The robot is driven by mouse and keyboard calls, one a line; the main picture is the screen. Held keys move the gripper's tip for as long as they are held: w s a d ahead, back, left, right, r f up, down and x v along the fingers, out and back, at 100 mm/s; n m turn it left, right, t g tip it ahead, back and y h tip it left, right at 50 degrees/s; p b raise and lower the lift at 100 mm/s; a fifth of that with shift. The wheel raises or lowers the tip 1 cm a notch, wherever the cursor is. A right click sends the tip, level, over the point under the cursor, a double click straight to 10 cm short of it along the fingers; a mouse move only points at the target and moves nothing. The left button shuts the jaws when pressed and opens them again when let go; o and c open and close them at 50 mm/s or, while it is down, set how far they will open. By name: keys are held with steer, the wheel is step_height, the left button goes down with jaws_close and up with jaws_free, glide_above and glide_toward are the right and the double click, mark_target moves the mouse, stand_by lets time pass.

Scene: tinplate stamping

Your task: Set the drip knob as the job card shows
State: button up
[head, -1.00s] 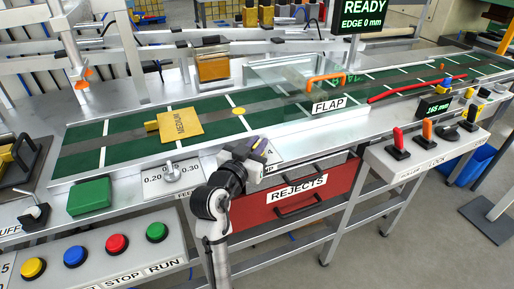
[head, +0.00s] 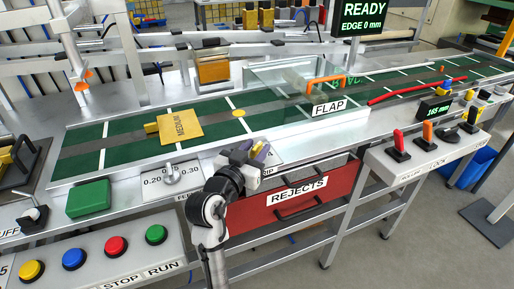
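The yellow card reading MEDIUM (head: 184,125) lies on the green belt, left of centre. My gripper (head: 258,154) is at the front rail, over the panel whose label ends in "IP" (head: 268,170). The gripper hides most of that panel, so I cannot see the drip knob or its setting. I cannot tell whether the fingers touch or hold anything. The feed knob (head: 171,174) is clear to the left, between the marks 0.20 and 0.30.
The red REJECTS drawer (head: 330,196) is below the gripper. A button box (head: 105,262) with several coloured buttons stands front left. A lever box (head: 400,165) is at right. A green block (head: 88,198) sits by the belt. The FLAP cover (head: 290,85) stands behind.

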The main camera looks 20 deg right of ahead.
steer(key=p+v, duration=0.3)
steer(key=v, duration=0.9)
steer(key=shift+s+a, duration=0.2)
steer(key=shift+a, duration=0.05)
